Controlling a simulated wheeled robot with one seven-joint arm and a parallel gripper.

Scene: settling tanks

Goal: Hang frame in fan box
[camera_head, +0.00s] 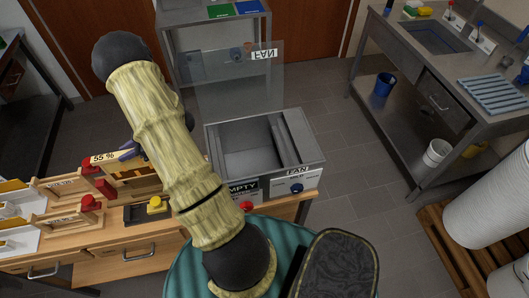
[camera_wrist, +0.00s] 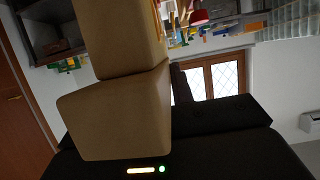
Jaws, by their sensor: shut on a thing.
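The fan box (camera_head: 297,133) is a grey metal box with an open top and a dividing wall inside, in the middle of the head view. Its clear lid (camera_head: 240,85), marked FAN, stands raised at the back. Labels on its front read EMPTY and FAN. My gripper (camera_wrist: 115,70) shows in the wrist view as tan finger blocks on a dark body, shut, with the fingertips not clearly visible. In the head view my arm mostly hides it, left of the box over the bench. The held frame is hard to make out.
The wooden bench (camera_head: 115,265) at left carries wooden holders (camera_head: 62,225) with red knobs, a 55 % label (camera_head: 103,158) and a black pad with a yellow knob (camera_head: 155,205). Floor between is clear.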

